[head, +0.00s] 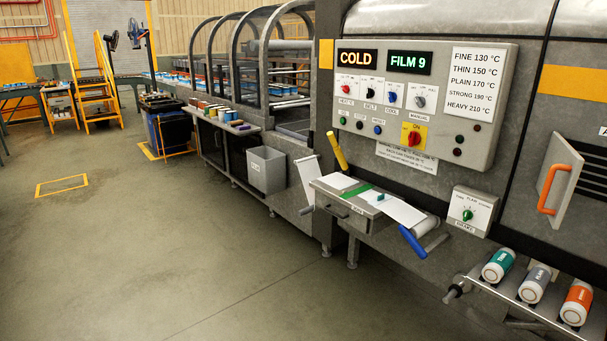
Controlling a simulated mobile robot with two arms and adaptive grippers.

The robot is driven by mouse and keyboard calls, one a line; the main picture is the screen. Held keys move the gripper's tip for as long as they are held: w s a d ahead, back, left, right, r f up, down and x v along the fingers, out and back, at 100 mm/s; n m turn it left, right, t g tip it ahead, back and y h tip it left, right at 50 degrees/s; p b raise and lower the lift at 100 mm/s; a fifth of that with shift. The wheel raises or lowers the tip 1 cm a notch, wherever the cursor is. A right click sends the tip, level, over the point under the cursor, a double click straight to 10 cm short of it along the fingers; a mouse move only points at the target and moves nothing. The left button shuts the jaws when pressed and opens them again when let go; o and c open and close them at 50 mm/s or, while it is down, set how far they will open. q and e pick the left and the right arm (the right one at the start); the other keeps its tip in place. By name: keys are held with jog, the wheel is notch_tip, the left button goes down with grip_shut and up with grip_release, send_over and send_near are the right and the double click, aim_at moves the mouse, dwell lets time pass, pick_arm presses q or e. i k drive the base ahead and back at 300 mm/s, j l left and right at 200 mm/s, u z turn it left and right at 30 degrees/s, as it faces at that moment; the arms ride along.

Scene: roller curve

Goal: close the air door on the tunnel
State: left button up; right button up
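The air door (546,167) is a grey plate with an orange handle (551,190) on the tunnel (520,75) wall at the right of the head view. It stands out at an angle from the wall, so it is open. A dark louvred opening (594,182) shows beside it on its right. The far side of this opening is cut off by the picture edge. Neither of my grippers is in view.
A control panel (437,135) reads COLD and FILM 9. Below it are a small dial box (467,213), a shelf with a blue lever (413,242), a yellow lever (337,151), and three film rolls (534,284).

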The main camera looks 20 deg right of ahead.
aim_at(561, 168)
jog(key=i+z, duration=0.2)
jog(key=z, duration=0.3)
jog(key=i+z, duration=0.2)
jog(key=z, duration=0.25)
jog(key=i+j+z, duration=0.1)
jog(key=z, duration=0.4)
jog(key=i+j+z, duration=0.2)
jog(key=z, duration=0.25)
jog(key=i+j, duration=0.05)
